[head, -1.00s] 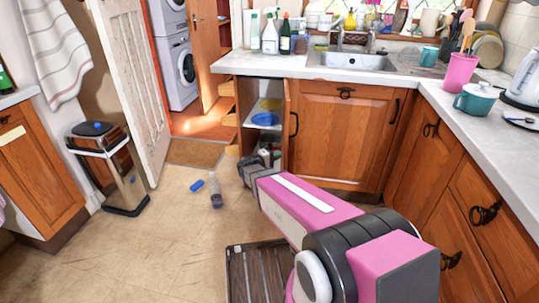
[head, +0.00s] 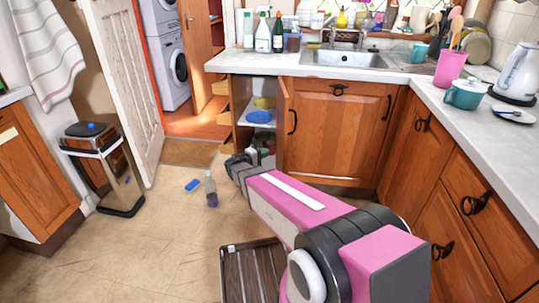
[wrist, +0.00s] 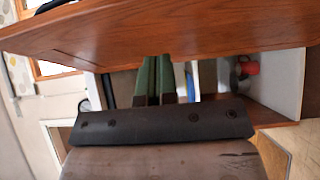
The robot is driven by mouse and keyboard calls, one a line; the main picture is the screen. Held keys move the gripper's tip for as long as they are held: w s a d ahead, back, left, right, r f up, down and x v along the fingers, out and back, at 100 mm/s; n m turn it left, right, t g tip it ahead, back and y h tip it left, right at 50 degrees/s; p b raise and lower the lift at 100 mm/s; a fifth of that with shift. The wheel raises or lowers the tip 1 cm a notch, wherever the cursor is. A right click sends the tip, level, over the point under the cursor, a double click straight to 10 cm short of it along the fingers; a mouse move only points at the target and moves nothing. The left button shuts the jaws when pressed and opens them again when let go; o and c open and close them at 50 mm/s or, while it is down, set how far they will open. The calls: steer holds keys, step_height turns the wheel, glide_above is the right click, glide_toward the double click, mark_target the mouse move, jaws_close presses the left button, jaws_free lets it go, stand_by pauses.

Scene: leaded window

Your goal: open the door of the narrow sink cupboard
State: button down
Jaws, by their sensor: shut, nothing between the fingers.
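The narrow sink cupboard's wooden door (head: 284,135) stands wide open in the head view, seen nearly edge-on, with a dark handle (head: 292,122) on its outer face. The cupboard shows a white shelf (head: 259,123) inside. My gripper (head: 250,155) is in front of the opening, low and left of the door; its fingertips are small there. In the wrist view, my gripper's greenish-dark fingers (wrist: 157,80) are together and empty. The wooden door (wrist: 160,32) spans the top of that view, close to the fingers. I cannot tell whether they touch it.
A blue dish (head: 259,117) and a yellow bowl (head: 265,102) are on the shelf. A bottle (head: 211,190) and a blue item (head: 193,185) are on the floor to the left. A dark slatted rack (head: 250,272) lies in front. A bin (head: 105,170) stands further left.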

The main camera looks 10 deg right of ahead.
steer(key=s+d+v, duration=0.1)
steer(key=s+v, duration=0.1)
steer(key=v, duration=0.7)
steer(key=s+d+f+m+g+y, duration=0.3)
steer(key=s+d+g+y, duration=0.2)
steer(key=s+d+g, duration=0.25)
steer(key=s+m+y, duration=0.2)
steer(key=s+y, duration=0.5)
steer(key=y, duration=0.4)
steer(key=shift+s+a+r, duration=0.3)
steer(key=shift+s+r, duration=0.1)
